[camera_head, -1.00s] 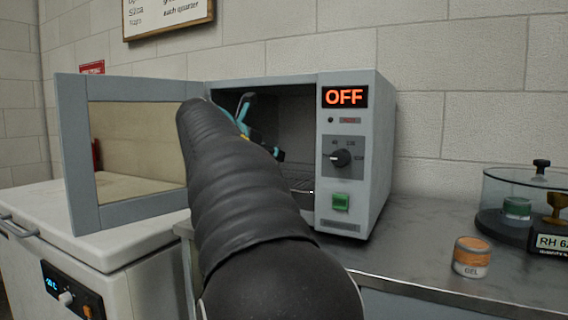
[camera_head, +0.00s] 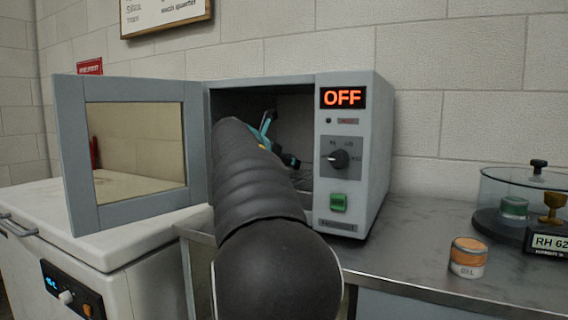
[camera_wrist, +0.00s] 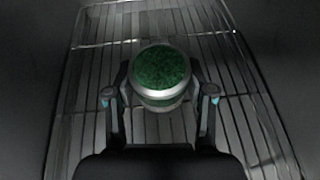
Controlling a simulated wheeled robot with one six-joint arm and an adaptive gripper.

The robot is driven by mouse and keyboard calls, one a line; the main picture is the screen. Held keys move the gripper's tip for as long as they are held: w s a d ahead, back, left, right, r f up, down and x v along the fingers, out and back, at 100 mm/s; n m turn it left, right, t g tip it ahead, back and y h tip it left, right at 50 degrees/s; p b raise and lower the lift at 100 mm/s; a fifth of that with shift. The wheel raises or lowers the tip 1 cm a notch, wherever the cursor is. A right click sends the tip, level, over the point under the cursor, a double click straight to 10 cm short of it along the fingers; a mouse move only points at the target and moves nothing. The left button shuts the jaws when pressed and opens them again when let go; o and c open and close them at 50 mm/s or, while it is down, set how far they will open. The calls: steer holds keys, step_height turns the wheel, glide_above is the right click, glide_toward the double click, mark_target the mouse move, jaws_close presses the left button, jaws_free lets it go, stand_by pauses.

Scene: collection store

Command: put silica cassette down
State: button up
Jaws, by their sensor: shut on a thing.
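The silica cassette (camera_wrist: 161,77) is a round metal-rimmed canister with a dark green granular top, seen in the wrist view. My gripper (camera_wrist: 160,100) is shut on it, one finger on each side. The cassette is over the wire rack (camera_wrist: 85,120) inside the oven; I cannot tell whether it touches the rack. In the head view my arm reaches into the open oven (camera_head: 365,215). My gripper's teal parts (camera_head: 267,128) show in the opening, and the cassette is hidden there.
The oven door (camera_head: 72,160) stands open to the left, and the display reads OFF. A GEL jar (camera_head: 468,258) and a glass desiccator (camera_head: 515,190) stand on the counter (camera_head: 420,250) to the right. A white chest unit (camera_head: 130,245) is at the left.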

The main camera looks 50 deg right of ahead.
steer(key=shift+f, duration=0.15)
steer(key=o, duration=1.2)
steer(key=shift+a+r, duration=0.1)
steer(key=shift+r, duration=0.15)
steer(key=v, duration=1.1)
steer(key=shift+s+a+r, duration=0.1)
steer(key=shift+a+r, duration=0.1)
steer(key=shift+a, duration=0.15)
